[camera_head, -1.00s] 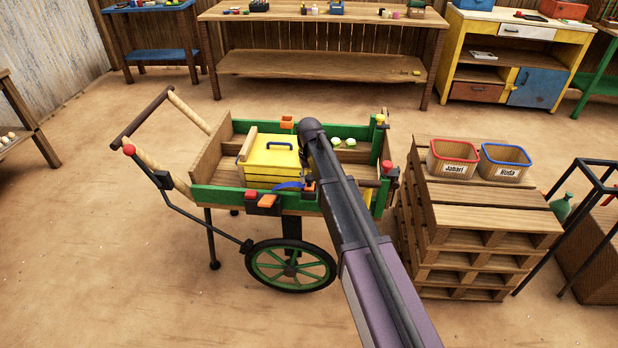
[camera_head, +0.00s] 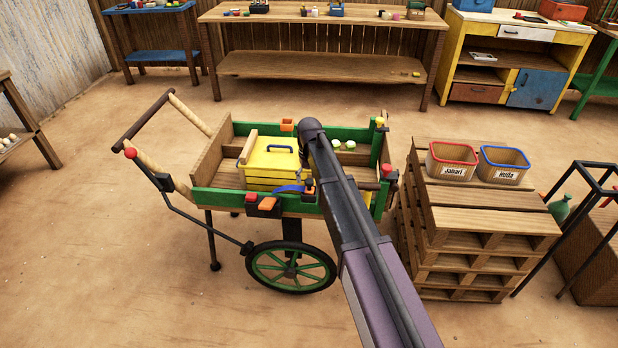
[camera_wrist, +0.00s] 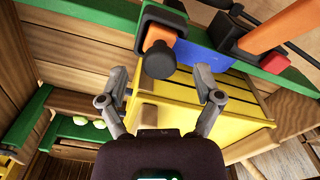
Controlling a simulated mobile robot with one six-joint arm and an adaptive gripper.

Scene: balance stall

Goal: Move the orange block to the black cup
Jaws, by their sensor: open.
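An orange block (camera_wrist: 161,34) shows at the top of the wrist view, set against a dark fitting on the cart's green side rail. A black round knob-like piece (camera_wrist: 156,61), possibly the black cup, sits just in front of it; whether it is hollow is unclear. My gripper (camera_wrist: 156,90) is open, its fingers spread below the black piece with nothing between them. In the head view, other small orange pieces sit on the cart's near rail (camera_head: 267,203) and far rail (camera_head: 287,125). My arm hides part of the cart there.
A yellow box (camera_head: 268,160) with a blue handle stands in the cart. A red-and-black bracket with an orange bar (camera_wrist: 283,25) is at the right of the wrist view. Pallets (camera_head: 485,222) with Jabari (camera_head: 433,160) and Huda (camera_head: 487,160) baskets stand at right.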

